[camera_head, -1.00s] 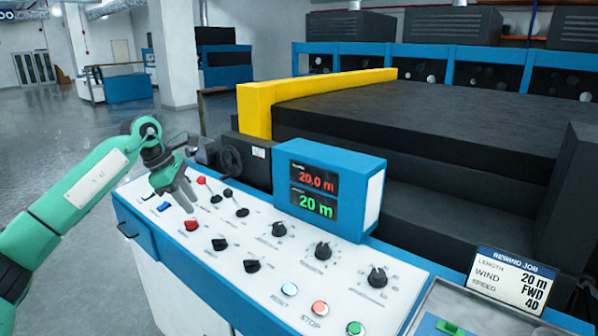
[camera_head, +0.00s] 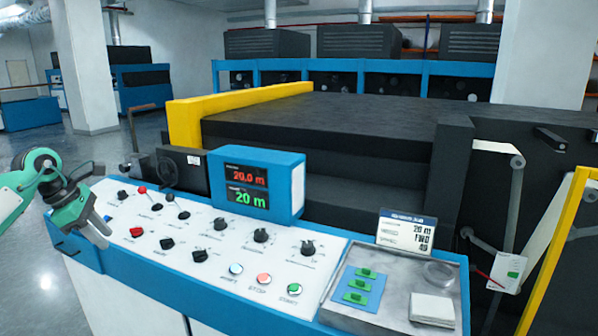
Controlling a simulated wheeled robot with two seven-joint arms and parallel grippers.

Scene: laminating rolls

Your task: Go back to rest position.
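My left gripper (camera_head: 99,235) is at the left end of the control panel (camera_head: 205,217) in the head view, pointing down beside the panel's left edge. It looks empty; its fingers appear close together, but I cannot tell whether they are open or shut. The panel carries a red-tipped lever (camera_head: 142,190), black levers, rocker switches and dark knobs (camera_head: 261,235). A blue display box (camera_head: 289,190) on it reads 20.0 m in red and 20 m in green. My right gripper is out of view.
A steel tray (camera_head: 393,312) at the panel's right end holds a blue pad with green pieces, a clear round item and a white stack. A job card (camera_head: 405,231) stands behind it. A yellow frame (camera_head: 552,255) rises at right. Open floor (camera_head: 45,265) lies at left.

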